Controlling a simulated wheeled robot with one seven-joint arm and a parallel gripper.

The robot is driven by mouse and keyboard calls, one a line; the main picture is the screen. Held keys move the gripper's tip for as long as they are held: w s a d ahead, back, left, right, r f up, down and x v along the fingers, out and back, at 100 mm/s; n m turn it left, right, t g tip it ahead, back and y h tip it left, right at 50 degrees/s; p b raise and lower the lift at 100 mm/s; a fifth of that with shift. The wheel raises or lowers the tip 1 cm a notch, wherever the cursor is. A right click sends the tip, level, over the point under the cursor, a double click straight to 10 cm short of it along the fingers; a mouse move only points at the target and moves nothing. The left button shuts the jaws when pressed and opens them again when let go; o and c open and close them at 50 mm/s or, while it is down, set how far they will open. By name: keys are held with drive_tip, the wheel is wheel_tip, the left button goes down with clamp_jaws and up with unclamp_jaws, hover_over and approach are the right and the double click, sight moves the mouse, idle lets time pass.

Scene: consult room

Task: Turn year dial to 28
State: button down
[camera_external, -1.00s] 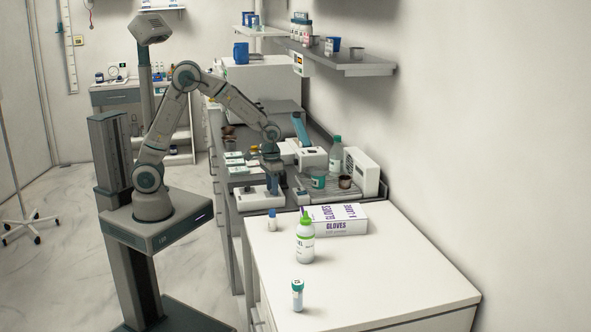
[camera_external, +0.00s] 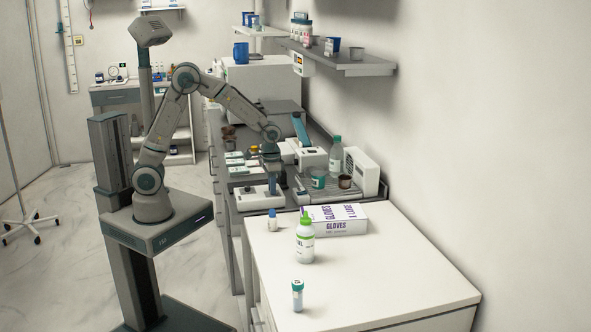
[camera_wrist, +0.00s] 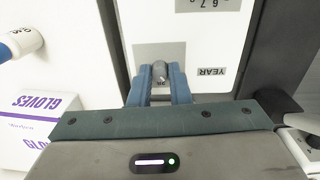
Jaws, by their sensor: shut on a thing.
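The year dial (camera_wrist: 160,70) is a small grey knob on a white device panel. Beside it the panel carries the label YEAR (camera_wrist: 212,71), upside down in the wrist view. My gripper (camera_wrist: 160,82) is shut on the dial, with one blue finger on each side. Small digits by the dial are partly hidden by the fingers, so I cannot read the setting. In the external view the white device (camera_external: 246,198) sits on the grey counter, with my gripper (camera_external: 273,190) pointing down onto it; the dial is hidden there.
A glove box (camera_external: 340,222) stands on the near white counter, with a white bottle (camera_external: 305,245) with a green cap in front. A small blue-capped bottle (camera_external: 272,222) stands near the device. Small boxes (camera_external: 236,162) and a white appliance (camera_external: 312,160) are beyond it.

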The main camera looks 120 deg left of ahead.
drive_tip(key=m+b, duration=0.1)
drive_tip(key=m, duration=0.3)
drive_tip(key=shift+m+b, duration=0.35)
drive_tip(key=shift+m, duration=1.05)
drive_tip(key=c, duration=1.3)
unclamp_jaws()
drive_tip(key=shift+c, duration=0.2)
drive_tip(key=shift+r, duration=0.1)
wheel_tip(320, 180, up, 14)
drive_tip(key=shift+a+b, duration=0.25)
drive_tip(key=shift+b, duration=0.1)
